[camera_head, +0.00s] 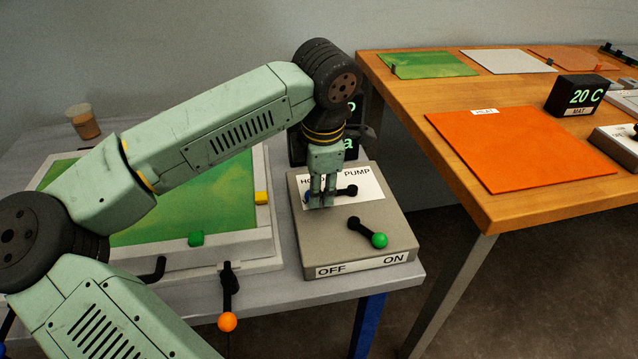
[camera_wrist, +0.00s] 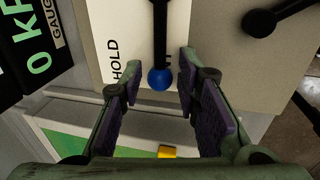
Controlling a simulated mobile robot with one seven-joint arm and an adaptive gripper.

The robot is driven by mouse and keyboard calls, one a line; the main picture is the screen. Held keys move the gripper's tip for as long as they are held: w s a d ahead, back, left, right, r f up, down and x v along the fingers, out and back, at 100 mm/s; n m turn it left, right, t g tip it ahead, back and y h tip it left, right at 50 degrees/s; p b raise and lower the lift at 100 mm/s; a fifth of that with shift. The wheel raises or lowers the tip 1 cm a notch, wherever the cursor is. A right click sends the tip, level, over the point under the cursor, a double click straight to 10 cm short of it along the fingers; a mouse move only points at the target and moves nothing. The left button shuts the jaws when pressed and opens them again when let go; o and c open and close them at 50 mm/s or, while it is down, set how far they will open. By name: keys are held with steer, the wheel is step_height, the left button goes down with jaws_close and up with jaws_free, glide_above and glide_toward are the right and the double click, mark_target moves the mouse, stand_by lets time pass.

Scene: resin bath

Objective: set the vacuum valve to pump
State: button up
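The valve box (camera_head: 385,215) is grey with a white label (camera_head: 372,185) reading HO... at the left and PUMP at the right. The vacuum valve's black lever (camera_head: 341,191) points left from its pivot, on the HOLD side. Its blue knob (camera_wrist: 160,79) is mostly hidden behind my gripper in the head view. My gripper (camera_head: 320,203) points down over the left part of the box. In the wrist view its open fingers (camera_wrist: 160,75) stand either side of the blue knob, with gaps visible; contact cannot be told.
A second lever with a green knob (camera_head: 380,240) sits at the box's front, above the OFF/ON label, toward ON. A dark gauge (camera_head: 350,145) stands behind my gripper. The green-surfaced tray (camera_head: 200,245) and an orange-knobbed lever (camera_head: 228,322) lie left. A wooden table (camera_head: 450,180) is right.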

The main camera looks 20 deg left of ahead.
steer(key=shift+f, duration=0.15)
steer(key=shift+c, duration=0.2)
jaws_close()
stand_by(0.5)
